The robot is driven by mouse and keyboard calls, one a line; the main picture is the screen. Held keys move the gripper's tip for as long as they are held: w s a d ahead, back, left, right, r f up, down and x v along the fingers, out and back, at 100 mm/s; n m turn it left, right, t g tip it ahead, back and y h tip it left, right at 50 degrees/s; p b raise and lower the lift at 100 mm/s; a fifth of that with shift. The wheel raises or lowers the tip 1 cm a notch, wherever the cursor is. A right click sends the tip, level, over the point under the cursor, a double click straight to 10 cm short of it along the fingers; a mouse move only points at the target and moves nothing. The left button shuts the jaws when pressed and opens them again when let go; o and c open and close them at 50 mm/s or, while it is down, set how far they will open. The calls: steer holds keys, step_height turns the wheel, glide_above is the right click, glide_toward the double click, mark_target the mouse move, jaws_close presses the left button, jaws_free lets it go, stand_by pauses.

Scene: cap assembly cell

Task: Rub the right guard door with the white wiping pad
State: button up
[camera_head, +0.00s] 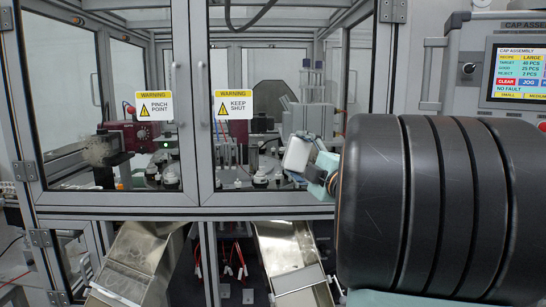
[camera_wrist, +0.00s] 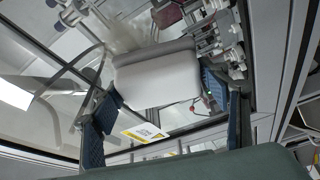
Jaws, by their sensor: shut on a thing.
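The white wiping pad (camera_head: 298,155) is a pale block with a grey edge, seen in front of the right guard door (camera_head: 198,50). In the wrist view the pad (camera_wrist: 158,80) sits between the two dark blue fingertips of my gripper (camera_wrist: 160,96). The right door is a grey-framed clear panel with a yellow-and-white "KEEP SHUT" label (camera_head: 233,104) and looks closed. The pad is over the lower right part of its pane. I cannot tell whether it touches the pane.
The left guard door (camera_head: 181,60) bears a "PINCH POINT" label (camera_head: 154,105). Its handle and the right door's handle (camera_head: 202,95) stand out near the middle. A control screen (camera_head: 518,72) is at upper right. Metal chutes (camera_head: 140,265) slope out below. My dark arm fills the right.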

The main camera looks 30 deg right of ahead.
mark_target(298, 145)
steer(key=s+d+b, duration=0.1)
steer(key=s+d, duration=0.3)
steer(key=d, duration=0.4)
steer(key=shift+d, duration=0.4)
stand_by(0.4)
steer(key=shift+s, duration=0.1)
steer(key=shift+w+a+b, duration=0.75)
steer(key=shift+a, duration=0.85)
steer(key=shift+w+a+b, duration=0.75)
steer(key=shift+w+a, duration=0.05)
steer(key=shift+a, duration=0.75)
steer(key=shift+w+a+b, duration=0.75)
steer(key=shift+a, duration=0.85)
steer(key=shift+r+p, duration=1.25)
steer(key=shift+r, duration=0.35)
steer(key=shift+s+d+f+p, duration=0.15)
steer(key=shift+s+d, duration=0.6)
steer(key=shift+d, duration=0.85)
steer(key=shift+s+d+p, duration=0.2)
steer(key=shift+s+d, duration=0.6)
steer(key=shift+d, duration=0.8)
steer(key=shift+s+d+f+p, duration=0.15)
steer(key=shift+s+d, duration=0.6)
steer(key=shift+d, duration=0.85)
steer(key=shift+r, duration=0.15)
steer(key=shift+a, duration=0.15)
